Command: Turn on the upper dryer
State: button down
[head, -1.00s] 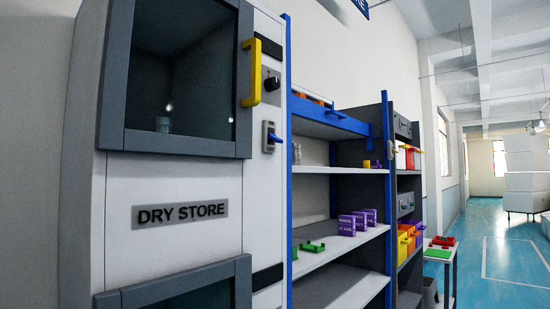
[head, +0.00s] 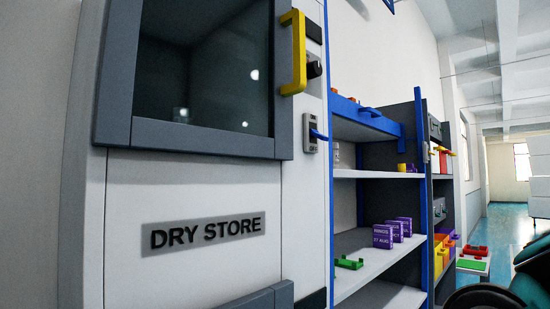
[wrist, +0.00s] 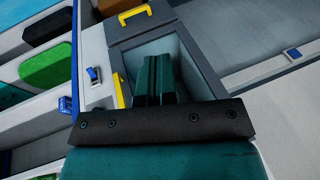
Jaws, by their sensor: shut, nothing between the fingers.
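The dryer is the tall white "DRY STORE" cabinet (head: 140,270) at left in the head view. Its grey-framed upper glass door (head: 205,75) is shut and has a yellow handle (head: 297,55).
A blue-edged shelf rack (head: 345,174) stands right of the cabinet, with purple boxes (head: 383,237) and a green item (head: 348,263). Farther along are colored bins (head: 441,255) and a small table with red and green items. Open blue floor (head: 505,225) lies at far right.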

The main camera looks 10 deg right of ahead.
jog(key=shift+w+a, duration=0.25)
jog(key=shift+w, duration=0.05)
